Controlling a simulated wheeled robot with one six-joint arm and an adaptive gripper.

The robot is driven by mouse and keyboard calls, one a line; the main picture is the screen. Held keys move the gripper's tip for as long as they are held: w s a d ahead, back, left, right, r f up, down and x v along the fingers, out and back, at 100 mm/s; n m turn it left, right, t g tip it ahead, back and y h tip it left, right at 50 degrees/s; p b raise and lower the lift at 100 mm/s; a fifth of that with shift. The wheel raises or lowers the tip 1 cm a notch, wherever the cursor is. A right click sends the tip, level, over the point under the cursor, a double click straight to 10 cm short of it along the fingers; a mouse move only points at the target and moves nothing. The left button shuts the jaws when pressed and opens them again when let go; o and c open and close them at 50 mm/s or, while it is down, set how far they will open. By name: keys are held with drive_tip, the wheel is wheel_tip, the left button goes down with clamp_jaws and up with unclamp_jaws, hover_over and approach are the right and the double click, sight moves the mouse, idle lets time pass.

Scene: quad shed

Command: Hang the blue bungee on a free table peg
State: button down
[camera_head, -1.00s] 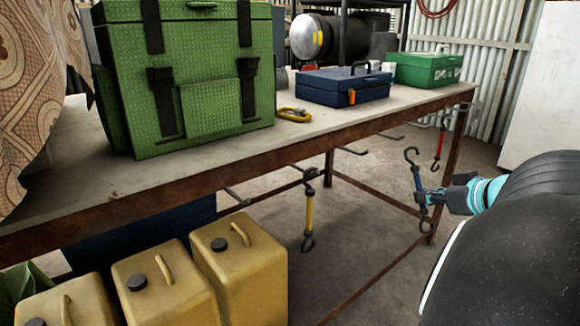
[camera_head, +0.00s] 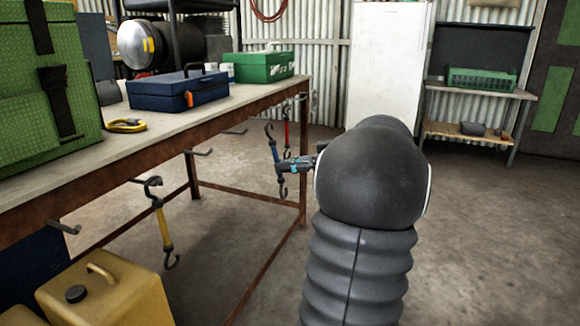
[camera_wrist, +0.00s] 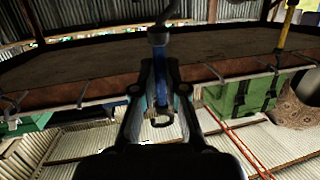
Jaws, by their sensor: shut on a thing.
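My gripper (camera_head: 283,165) is shut on the blue bungee (camera_head: 271,147), which is upright with a dark hook at each end. It is held beside the table (camera_head: 165,135), apart from the pegs as far as I can tell. The blue bungee (camera_wrist: 161,82) also shows between the fingers in the wrist view, which looks upside down. A yellow bungee (camera_head: 163,230) hangs from a peg on the table's long side. A red bungee (camera_head: 287,132) hangs near the far corner, behind the blue one. Bare pegs show at the near left (camera_head: 65,228), middle (camera_head: 198,152) and farther along (camera_head: 235,131).
A green chest (camera_head: 40,100), a blue toolbox (camera_head: 165,92), a yellow carabiner (camera_head: 126,126) and a green case (camera_head: 266,67) are on the table. Tan cans (camera_head: 110,290) stand at lower left. A white cabinet (camera_head: 388,60) and shelves (camera_head: 478,90) stand behind. The floor at right is clear.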

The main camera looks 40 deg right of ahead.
drive_tip(key=d+p+x, duration=0.1)
drive_tip(key=x, duration=0.6)
drive_tip(key=shift+w+f, duration=0.25)
drive_tip(key=shift+w, duration=0.3)
idle(0.5)
drive_tip(key=shift+w+b, duration=0.1)
drive_tip(key=shift+b, duration=0.35)
idle(0.5)
drive_tip(key=c, duration=1.1)
unclamp_jaws()
drive_tip(key=shift+c, duration=0.2)
drive_tip(key=v, duration=1.2)
